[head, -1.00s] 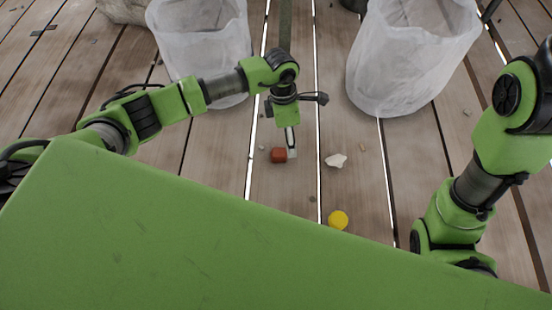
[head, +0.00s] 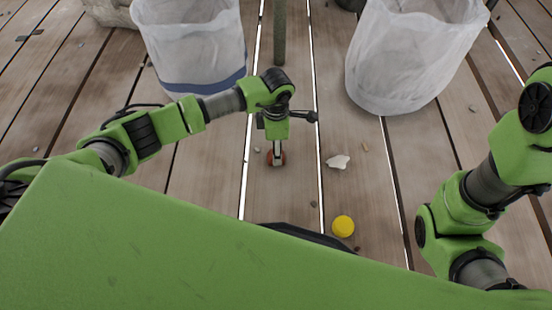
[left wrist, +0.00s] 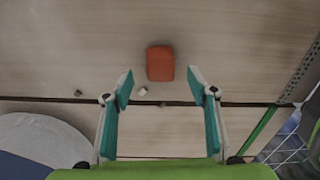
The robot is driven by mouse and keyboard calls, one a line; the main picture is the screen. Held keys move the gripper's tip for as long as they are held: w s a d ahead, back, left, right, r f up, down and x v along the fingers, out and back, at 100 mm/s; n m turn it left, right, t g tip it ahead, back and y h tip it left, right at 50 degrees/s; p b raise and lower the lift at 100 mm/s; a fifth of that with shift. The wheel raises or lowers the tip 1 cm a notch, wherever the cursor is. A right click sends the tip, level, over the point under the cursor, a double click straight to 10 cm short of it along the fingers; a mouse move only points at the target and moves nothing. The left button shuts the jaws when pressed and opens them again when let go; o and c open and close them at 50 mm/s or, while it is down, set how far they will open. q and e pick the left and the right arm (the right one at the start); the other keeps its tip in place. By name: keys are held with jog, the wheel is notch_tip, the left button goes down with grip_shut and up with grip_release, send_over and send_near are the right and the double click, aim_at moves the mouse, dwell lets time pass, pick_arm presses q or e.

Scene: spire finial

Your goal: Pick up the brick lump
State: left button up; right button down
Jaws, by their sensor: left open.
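The brick lump (left wrist: 160,64) is a small orange-red block lying on the plank floor. In the left wrist view it sits just beyond and between the two fingertips of my left gripper (left wrist: 160,82), which is open and empty. In the head view the lump (head: 282,158) shows only at its edges, mostly hidden behind my left gripper (head: 277,152), which points down over it. I cannot tell the exact height of the fingers above it. My right arm shows at the right, but its gripper is out of view.
A white crumpled piece (head: 338,161) and a yellow round cap (head: 343,226) lie to the right of the lump. Two whitish bag-like bins, a left one (head: 195,45) and a right one (head: 405,60), stand farther back. Small debris dots the planks.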

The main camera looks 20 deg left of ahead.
pick_arm(q)
notch_tip(320, 180, down, 5)
jog(key=b, duration=0.4)
jog(key=shift+r, duration=0.2)
jog(key=c, duration=1.3)
jog(key=shift+c, duration=0.4)
jog(key=shift+r, duration=0.1)
